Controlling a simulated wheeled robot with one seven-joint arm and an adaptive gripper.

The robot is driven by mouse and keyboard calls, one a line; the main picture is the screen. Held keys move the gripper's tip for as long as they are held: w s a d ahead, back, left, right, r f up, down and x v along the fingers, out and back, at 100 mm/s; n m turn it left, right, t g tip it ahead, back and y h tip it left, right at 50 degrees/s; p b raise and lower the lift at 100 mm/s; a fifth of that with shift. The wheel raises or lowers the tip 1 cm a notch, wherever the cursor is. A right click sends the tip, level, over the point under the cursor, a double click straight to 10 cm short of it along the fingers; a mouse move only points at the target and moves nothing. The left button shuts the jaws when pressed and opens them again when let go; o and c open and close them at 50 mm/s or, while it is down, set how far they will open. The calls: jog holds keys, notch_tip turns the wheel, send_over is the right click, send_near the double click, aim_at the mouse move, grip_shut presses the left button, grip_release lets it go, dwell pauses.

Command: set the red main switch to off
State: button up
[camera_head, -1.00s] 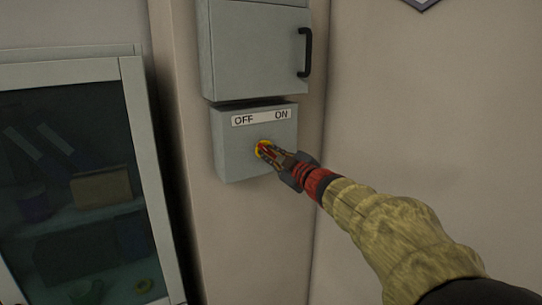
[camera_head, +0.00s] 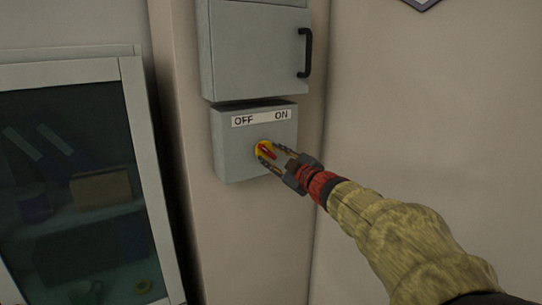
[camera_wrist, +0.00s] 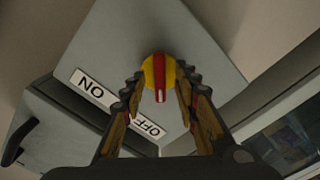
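The red main switch (camera_head: 266,151) is a red handle on a yellow round plate, on the front of a grey box (camera_head: 231,160). A white label (camera_head: 261,118) above it reads OFF at left and ON at right. In the wrist view the red handle (camera_wrist: 159,75) has its white-marked tip towards the OFF end of the label (camera_wrist: 115,105). My gripper (camera_head: 268,152) is at the switch with its fingers spread. In the wrist view my gripper's fingers (camera_wrist: 160,84) stand on either side of the handle, with gaps, holding nothing.
A grey cabinet (camera_head: 255,50) with a black handle (camera_head: 305,52) is right above the switch box. A glass-fronted cabinet (camera_head: 133,110) stands to the left. The wall to the right is bare apart from a sign (camera_head: 422,3) at the top.

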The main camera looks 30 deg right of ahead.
jog(key=s, duration=1)
jog(key=shift+s, duration=0.3)
jog(key=shift+d, duration=0.15)
